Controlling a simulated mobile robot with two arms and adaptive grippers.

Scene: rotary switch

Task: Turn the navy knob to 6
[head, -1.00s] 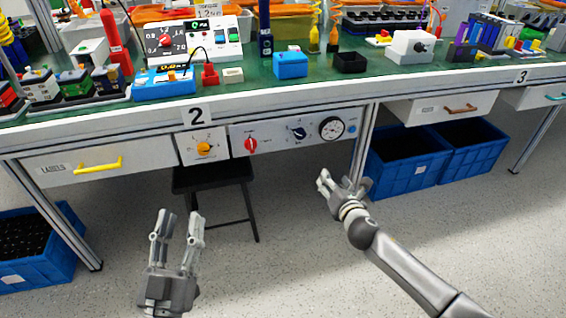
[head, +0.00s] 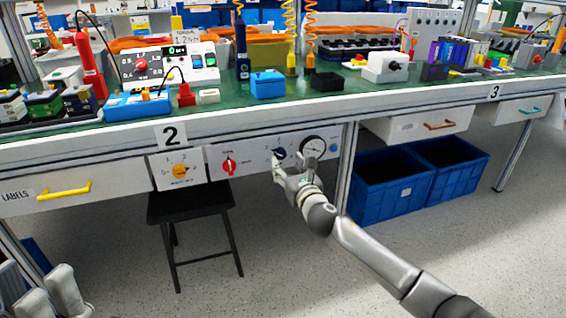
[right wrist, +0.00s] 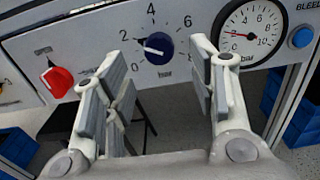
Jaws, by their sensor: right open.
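The navy knob (head: 279,154) is on the grey panel under the bench. In the right wrist view the navy knob (right wrist: 158,46) has a white pointer line aimed left, between the 0 and 2 marks. The 6 mark is at its upper right. My right gripper (head: 293,168) is just in front of and below the knob. In the right wrist view its fingers (right wrist: 163,72) are spread wide, with the knob beyond the gap and nothing between them. My left gripper (head: 38,286) is at the lower left, partly cut off, with its fingers apart and empty.
A red knob (head: 229,165) and an orange knob (head: 181,172) are left of the navy one. A round gauge (head: 313,146) and a blue button (right wrist: 302,37) are to its right. A black stool (head: 190,203) stands below. Blue crates (head: 390,200) stand on the floor at right.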

